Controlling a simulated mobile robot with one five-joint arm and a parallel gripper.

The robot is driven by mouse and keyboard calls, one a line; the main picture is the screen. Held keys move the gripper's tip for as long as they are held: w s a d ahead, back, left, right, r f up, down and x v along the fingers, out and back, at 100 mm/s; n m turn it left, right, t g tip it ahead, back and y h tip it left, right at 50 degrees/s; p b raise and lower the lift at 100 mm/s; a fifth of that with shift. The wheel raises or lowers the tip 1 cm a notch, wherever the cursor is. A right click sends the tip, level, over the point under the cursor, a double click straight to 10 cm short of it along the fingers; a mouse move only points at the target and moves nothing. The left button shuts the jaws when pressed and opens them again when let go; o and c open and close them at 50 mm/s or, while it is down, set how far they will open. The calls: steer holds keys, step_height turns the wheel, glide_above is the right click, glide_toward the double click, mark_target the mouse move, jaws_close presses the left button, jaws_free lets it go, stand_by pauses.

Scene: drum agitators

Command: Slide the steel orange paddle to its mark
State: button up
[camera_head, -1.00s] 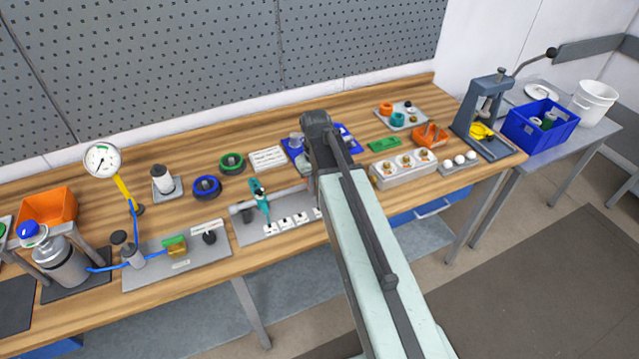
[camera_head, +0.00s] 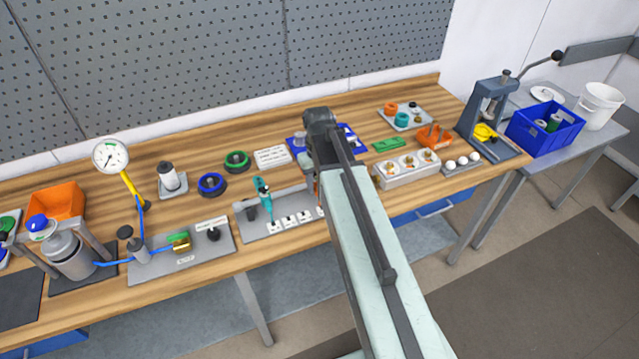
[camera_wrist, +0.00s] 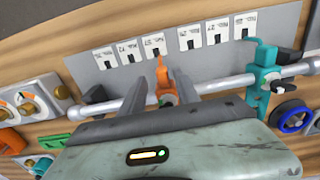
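The orange paddle (camera_wrist: 164,88) sits on a horizontal steel rod (camera_wrist: 220,86) in the wrist view. My gripper (camera_wrist: 162,72) has its two fingers apart, one on each side of the paddle, with a visible gap to it. A row of white tags (camera_wrist: 190,37) lies on the grey plate (camera_wrist: 82,70) beside the rod; their writing is too small to read surely. A teal clamp (camera_wrist: 263,74) is on the rod to the right; it also shows in the head view (camera_head: 265,195). My arm hides most of the paddle and gripper in the head view.
A blue ring (camera_wrist: 290,117) lies right of the rod in the wrist view. A white block with knobs (camera_head: 407,168) and an orange holder (camera_head: 434,136) stand to the right. A gauge (camera_head: 111,156) and metal canister (camera_head: 70,255) stand left.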

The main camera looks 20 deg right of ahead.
step_height(320, 180, up, 7)
steer(key=p, duration=0.6)
steer(key=shift+r, duration=0.1)
steer(key=shift+f, duration=0.2)
